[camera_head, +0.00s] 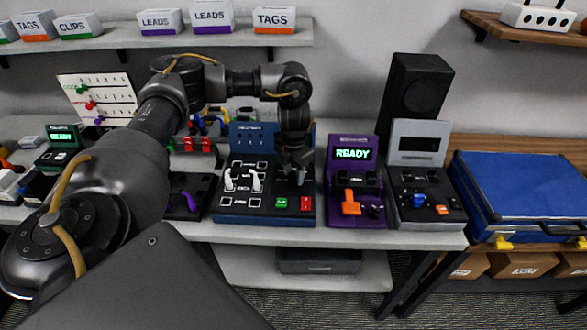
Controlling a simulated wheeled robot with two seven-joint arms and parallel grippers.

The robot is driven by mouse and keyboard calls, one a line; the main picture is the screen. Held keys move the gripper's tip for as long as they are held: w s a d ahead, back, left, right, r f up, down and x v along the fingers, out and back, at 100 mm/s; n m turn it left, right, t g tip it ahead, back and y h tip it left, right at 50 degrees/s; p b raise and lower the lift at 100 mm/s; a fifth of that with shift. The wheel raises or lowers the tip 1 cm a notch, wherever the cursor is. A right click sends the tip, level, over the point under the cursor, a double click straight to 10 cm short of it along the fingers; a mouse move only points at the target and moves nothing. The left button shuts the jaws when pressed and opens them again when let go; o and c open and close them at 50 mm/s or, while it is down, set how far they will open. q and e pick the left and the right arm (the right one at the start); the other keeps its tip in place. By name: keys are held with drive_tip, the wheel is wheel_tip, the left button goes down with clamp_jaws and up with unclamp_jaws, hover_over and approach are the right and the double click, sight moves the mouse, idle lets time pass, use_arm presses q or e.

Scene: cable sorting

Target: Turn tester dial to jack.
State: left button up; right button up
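A tester with a blue back panel (251,135) and a black sloped face stands on the bench in the middle. Its face carries two white knob-like parts (243,181), a green button (281,203) and a red button (306,203). Its small labels are too blurred to read. My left gripper (299,177) points down over the right part of this face, above the red button. It hides what lies under it, and I cannot tell whether it touches or holds anything there. Its finger gap is too small to judge. My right gripper is not in view.
Right of the tester stand a purple unit (353,207) reading READY, a grey-black unit (427,215), a black speaker (414,92) and a blue case (520,185). A purple-handled device (190,199) sits left. A shelf (120,38) with labelled boxes hangs behind.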

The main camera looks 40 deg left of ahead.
use_arm(q)
drive_tip(key=c, duration=0.6)
drive_tip(key=shift+r+n+p, duration=0.15)
drive_tip(key=shift+n+p, duration=0.55)
drive_tip(key=shift+p, duration=0.1)
drive_tip(key=shift+n+p, duration=1.1)
drive_tip(key=shift+n, duration=0.1)
drive_tip(key=n+p, duration=0.2)
drive_tip(key=n, duration=0.1)
drive_tip(key=shift+w+n+p, duration=0.1)
drive_tip(key=shift+n+p, duration=0.75)
drive_tip(key=shift+n, duration=0.15)
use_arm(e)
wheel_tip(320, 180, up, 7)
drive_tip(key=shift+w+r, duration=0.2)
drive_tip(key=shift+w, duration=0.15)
use_arm(q)
drive_tip(key=o, duration=1)
drive_tip(key=shift+f, duration=0.2)
drive_tip(key=shift+c, duration=0.2)
drive_tip(key=shift+r, duration=0.1)
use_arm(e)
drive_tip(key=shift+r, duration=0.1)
